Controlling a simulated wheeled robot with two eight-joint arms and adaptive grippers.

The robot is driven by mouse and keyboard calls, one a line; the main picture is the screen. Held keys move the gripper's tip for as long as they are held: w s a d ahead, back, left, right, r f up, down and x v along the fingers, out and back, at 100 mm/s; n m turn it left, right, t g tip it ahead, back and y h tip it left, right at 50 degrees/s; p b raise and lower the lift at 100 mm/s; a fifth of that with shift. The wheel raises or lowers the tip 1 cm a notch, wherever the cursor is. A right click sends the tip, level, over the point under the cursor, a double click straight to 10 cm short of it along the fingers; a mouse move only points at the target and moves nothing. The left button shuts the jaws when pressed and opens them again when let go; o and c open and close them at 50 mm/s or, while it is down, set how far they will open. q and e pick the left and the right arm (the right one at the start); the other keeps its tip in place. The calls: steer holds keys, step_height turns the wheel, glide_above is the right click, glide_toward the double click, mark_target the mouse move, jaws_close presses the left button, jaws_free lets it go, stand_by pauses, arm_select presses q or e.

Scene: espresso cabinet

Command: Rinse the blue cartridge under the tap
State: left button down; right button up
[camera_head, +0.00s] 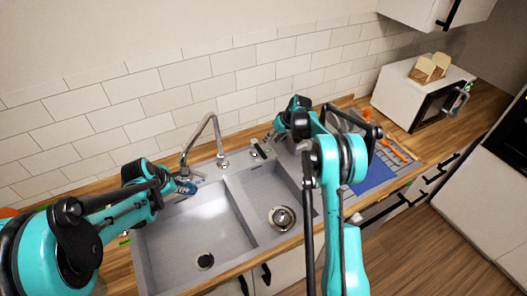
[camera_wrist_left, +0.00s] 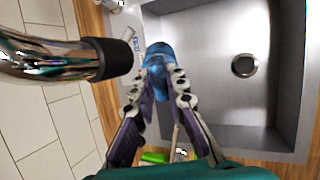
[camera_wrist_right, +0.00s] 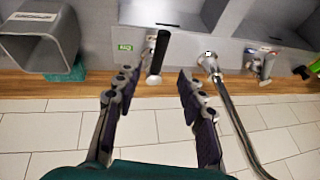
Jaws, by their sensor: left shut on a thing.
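The blue cartridge (camera_wrist_left: 158,62) is held between the fingertips of my left gripper (camera_wrist_left: 164,88), over the edge of the left sink basin (camera_wrist_left: 205,40). In the head view the cartridge (camera_head: 187,188) is just below the spout end of the chrome tap (camera_head: 213,125). In the left wrist view the tap's black nozzle (camera_wrist_left: 108,58) is beside the cartridge, with a small gap in the picture. No water stream is visible. My right gripper (camera_wrist_right: 156,80) is open and empty, its fingers on either side of a black handle (camera_wrist_right: 159,50) near the tap's base (camera_wrist_right: 208,63).
A smaller basin with a drain (camera_head: 281,218) lies right of the large one. The tiled wall (camera_wrist_right: 130,130) is close behind the tap.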

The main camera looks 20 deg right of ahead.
mark_target(263, 153)
steer(key=x, duration=1)
steer(key=shift+w+f, duration=0.1)
steer(key=shift+f, duration=0.15)
jaws_close()
